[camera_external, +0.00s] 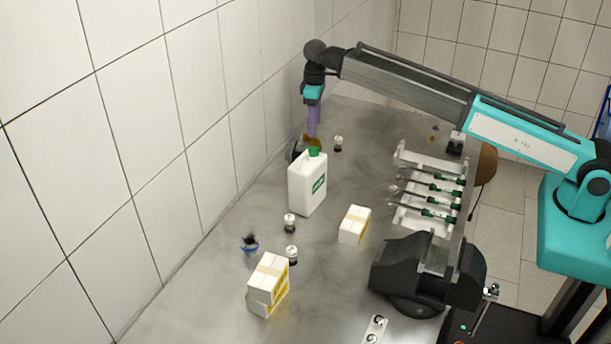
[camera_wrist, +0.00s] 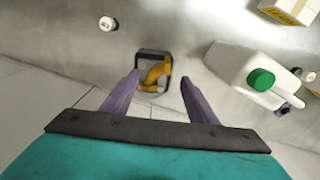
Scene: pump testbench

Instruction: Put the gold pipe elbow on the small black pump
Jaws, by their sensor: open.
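The gold pipe elbow (camera_wrist: 156,72) shows in the wrist view, lying across or standing in a small black square-edged thing (camera_wrist: 142,53). That black thing may be the small black pump; I cannot tell how the elbow is seated. My gripper (camera_wrist: 160,78) is open, its two purple fingers apart on either side of the elbow in the picture. In the external view my gripper (camera_external: 312,132) points down at the far end of the table, right at the gold elbow (camera_external: 317,143). The black thing (camera_external: 295,151) there is partly hidden by the jug.
A white jug (camera_external: 307,190) with a green cap stands close in front. White boxes (camera_external: 354,225) (camera_external: 262,297), several small capped pieces and a blue-ringed part (camera_external: 250,244) stand nearer. A tool rack (camera_external: 402,212) and a large black vice-like device (camera_external: 390,271) are on the right. Tiled wall on the left.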

